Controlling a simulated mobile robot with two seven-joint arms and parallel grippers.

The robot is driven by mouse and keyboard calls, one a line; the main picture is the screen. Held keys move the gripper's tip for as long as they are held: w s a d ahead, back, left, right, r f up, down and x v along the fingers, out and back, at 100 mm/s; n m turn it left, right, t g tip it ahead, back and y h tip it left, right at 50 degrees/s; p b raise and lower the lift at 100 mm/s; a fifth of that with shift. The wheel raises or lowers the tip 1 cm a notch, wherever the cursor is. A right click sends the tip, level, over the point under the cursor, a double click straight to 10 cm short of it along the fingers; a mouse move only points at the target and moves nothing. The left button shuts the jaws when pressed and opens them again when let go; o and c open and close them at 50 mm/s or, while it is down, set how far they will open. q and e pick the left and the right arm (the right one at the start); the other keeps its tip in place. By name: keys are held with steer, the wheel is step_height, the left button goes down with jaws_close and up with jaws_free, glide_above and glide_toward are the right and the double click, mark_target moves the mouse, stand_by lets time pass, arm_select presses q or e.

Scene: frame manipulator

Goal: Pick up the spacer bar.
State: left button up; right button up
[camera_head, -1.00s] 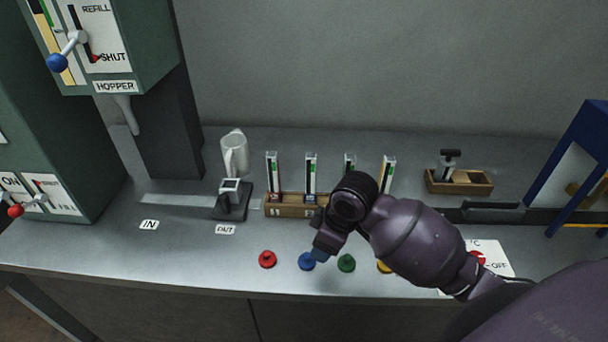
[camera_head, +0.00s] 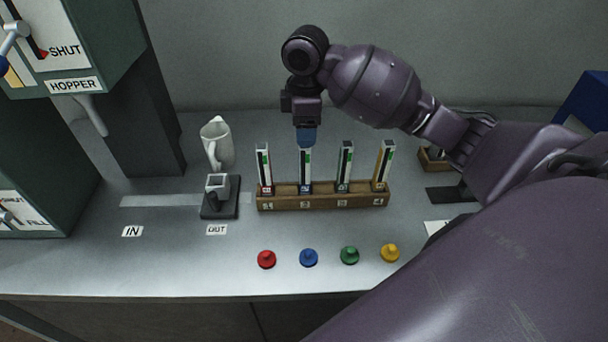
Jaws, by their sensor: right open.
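I cannot tell for certain which thing is the spacer bar. A wooden rack (camera_head: 322,203) stands mid-counter with numbered slots and several upright striped bars: the first (camera_head: 264,168), the second (camera_head: 305,168), the third (camera_head: 344,167) and the tan-edged one (camera_head: 384,165) at the right end. The gripper is open. My left gripper is out of view.
A white jug (camera_head: 216,143) stands behind a dark stand (camera_head: 220,204) left of the rack. Red (camera_head: 266,259), blue (camera_head: 308,257), green (camera_head: 349,255) and yellow (camera_head: 390,252) knobs line the front. A green hopper machine (camera_head: 110,40) fills the left. My right arm covers the right side.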

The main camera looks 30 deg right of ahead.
mark_target(305, 152)
steer(key=f, duration=0.7)
steer(key=shift+w+d+f, duration=0.1)
steer(key=shift+w+f, duration=0.15)
jaws_close()
